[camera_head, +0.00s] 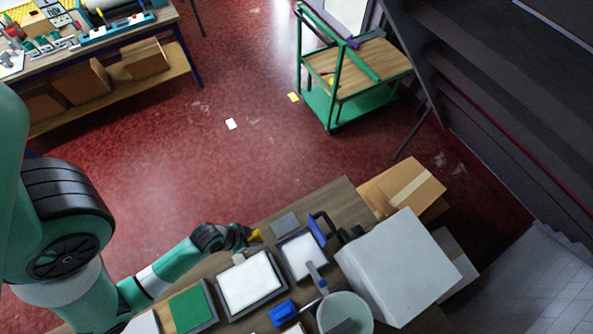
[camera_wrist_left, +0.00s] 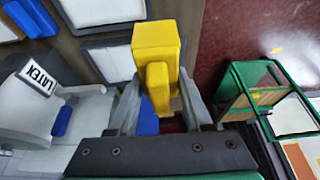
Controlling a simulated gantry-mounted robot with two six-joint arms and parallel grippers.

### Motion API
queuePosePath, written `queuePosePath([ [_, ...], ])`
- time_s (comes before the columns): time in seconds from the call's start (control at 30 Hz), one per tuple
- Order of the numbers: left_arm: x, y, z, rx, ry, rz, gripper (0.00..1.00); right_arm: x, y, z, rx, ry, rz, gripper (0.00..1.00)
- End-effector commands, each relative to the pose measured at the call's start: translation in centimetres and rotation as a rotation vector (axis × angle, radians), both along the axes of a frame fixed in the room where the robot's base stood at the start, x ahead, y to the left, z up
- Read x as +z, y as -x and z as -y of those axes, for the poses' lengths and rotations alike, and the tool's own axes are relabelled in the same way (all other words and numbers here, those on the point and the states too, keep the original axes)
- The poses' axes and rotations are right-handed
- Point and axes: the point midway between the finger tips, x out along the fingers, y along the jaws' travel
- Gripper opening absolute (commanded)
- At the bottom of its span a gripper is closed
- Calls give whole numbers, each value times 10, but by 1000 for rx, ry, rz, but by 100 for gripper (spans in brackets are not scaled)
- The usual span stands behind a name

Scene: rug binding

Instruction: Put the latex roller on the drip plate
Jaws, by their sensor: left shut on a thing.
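My left gripper (camera_head: 254,238) is above the table near its far edge. In the left wrist view (camera_wrist_left: 158,105) it is shut on a yellow block-shaped thing (camera_wrist_left: 155,45); its yellow end also shows in the head view (camera_head: 257,236). I cannot tell whether this is the latex roller. A small flat grey plate (camera_head: 285,223) lies bare on the table just right of the gripper; it may be the drip plate. A pale container with a LATEX label (camera_wrist_left: 38,78) shows at the left of the wrist view. My right gripper is not in view.
White-topped trays (camera_head: 250,281) and a green-topped tray (camera_head: 190,310) fill the table. A blue tool (camera_head: 318,230), a round bucket (camera_head: 345,316) and a large white box (camera_head: 400,265) stand to the right. A green cart (camera_head: 350,75) is on the red floor beyond.

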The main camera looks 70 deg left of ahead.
Motion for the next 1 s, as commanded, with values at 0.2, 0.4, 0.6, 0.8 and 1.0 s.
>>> queuePosePath([
  [0.2, 1, 0, -1, 1, -1, 2, 0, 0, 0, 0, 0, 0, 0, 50],
  [0.4, -16, -39, -15, 0, -3, 5, 0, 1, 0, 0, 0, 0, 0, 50],
  [0.6, -52, -91, -34, 0, -2, 4, 0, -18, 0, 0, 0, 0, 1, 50],
  [0.8, -89, -119, -45, 1, -1, 2, 0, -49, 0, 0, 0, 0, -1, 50],
  [1.0, -93, -125, -47, 1, -1, 1, 0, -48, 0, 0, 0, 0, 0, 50],
])
